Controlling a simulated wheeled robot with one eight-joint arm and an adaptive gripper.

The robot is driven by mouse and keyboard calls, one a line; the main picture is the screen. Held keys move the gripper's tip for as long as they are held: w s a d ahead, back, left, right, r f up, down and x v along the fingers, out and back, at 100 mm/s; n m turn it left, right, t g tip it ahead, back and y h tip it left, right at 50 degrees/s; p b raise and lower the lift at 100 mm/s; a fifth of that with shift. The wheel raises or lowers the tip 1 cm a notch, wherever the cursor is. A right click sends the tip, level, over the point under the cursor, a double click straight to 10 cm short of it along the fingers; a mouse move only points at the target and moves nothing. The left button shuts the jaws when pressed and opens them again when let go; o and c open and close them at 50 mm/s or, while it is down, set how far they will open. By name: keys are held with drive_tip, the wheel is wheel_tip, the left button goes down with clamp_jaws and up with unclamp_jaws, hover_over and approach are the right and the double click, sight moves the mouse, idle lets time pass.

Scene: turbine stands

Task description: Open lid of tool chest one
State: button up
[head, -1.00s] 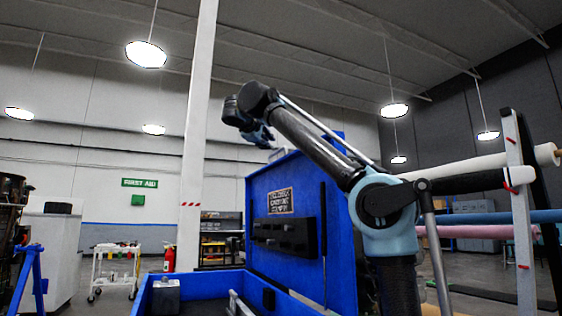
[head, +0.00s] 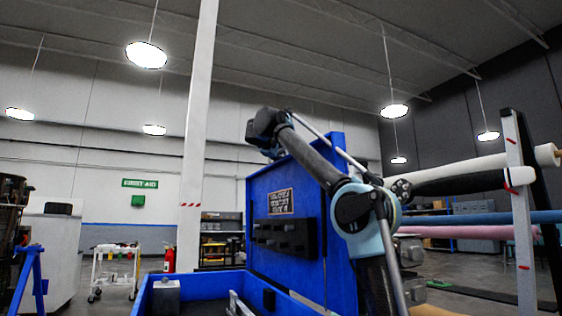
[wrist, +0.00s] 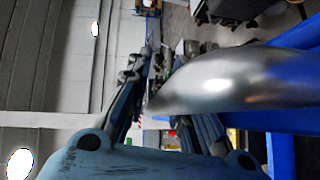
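The blue tool chest (head: 150,292) stands at the lower middle of the head view. Its blue lid (head: 300,184) stands raised and upright at the back, with a label and a dark rack on its inner face. In the wrist view the two fingers of my gripper (wrist: 166,62) are apart. A shiny curved metal bar (wrist: 235,80), perhaps a handle, crosses close to the fingers; I cannot tell whether they touch it. Blue surfaces (wrist: 285,120) show at the right of the wrist view.
A red-marked rack (head: 518,200) with long rolls stands at the right. A white pillar (head: 197,140) rises behind the chest. A white cart (head: 115,268), a red fire extinguisher (head: 168,257) and a blue stand (head: 32,280) are at the left. Open floor lies around the cart.

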drive_tip(key=shift+w+d, duration=0.15)
drive_tip(key=shift+w, duration=0.25)
clamp_jaws()
drive_tip(key=shift+s+f, duration=0.1)
